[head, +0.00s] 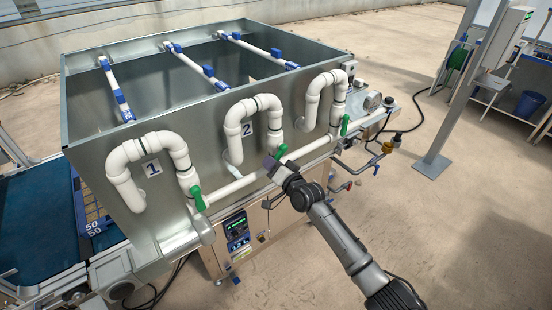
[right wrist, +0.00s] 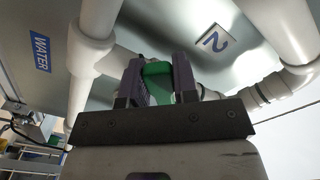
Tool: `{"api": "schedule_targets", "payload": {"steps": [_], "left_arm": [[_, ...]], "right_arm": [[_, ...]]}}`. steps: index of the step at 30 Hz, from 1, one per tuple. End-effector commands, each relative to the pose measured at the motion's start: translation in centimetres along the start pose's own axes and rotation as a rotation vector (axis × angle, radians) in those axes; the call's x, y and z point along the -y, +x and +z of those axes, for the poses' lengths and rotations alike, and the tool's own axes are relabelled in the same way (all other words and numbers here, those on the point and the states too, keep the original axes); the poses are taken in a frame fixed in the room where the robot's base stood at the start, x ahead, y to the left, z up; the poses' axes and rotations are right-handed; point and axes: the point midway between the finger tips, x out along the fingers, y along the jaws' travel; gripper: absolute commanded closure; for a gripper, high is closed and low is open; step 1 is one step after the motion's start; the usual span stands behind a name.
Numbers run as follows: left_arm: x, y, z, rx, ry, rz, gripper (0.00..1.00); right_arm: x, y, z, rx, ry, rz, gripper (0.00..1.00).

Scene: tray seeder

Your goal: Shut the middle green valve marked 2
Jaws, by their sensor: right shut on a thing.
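The middle green valve handle (head: 282,150) sits on the white pipe below the plate marked 2 (head: 247,128). My right gripper (head: 272,163) is at this handle. In the right wrist view the green handle (right wrist: 158,72) is between the two fingers of my right gripper (right wrist: 158,85), which is shut on it. The plate marked 2 (right wrist: 213,39) shows behind it, tilted in the picture. The gripper hides part of the valve in the head view. My left gripper is not in view.
Another green handle (head: 198,198) is below plate 1 (head: 152,168), and a third (head: 345,124) is at the right pipe. A horizontal white pipe (head: 235,186) runs along the metal tank (head: 210,110). A control box (head: 238,235) stands below.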

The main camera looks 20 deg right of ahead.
Motion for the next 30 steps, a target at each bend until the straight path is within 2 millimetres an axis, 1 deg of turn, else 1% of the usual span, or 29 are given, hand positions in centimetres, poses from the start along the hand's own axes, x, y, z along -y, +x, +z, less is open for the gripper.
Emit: {"api": "schedule_targets", "payload": {"steps": [1, 3, 18, 24, 30], "left_arm": [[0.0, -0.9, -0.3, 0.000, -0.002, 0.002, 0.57], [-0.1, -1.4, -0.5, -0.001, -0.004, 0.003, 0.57], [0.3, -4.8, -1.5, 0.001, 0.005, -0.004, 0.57], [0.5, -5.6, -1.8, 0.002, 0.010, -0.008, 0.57], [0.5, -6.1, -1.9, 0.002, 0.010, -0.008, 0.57]], "right_arm": [[0.7, 0.0, -0.3, 0.000, 0.048, 0.000, 1.00], [1.1, 0.0, -0.2, 0.001, 0.114, 0.000, 1.00], [3.5, 0.0, -1.1, 0.001, 0.549, 0.000, 1.00], [4.0, 0.0, -1.5, 0.000, 0.666, -0.001, 1.00], [4.3, 0.0, -1.7, 0.000, 0.740, -0.001, 1.00]]}}
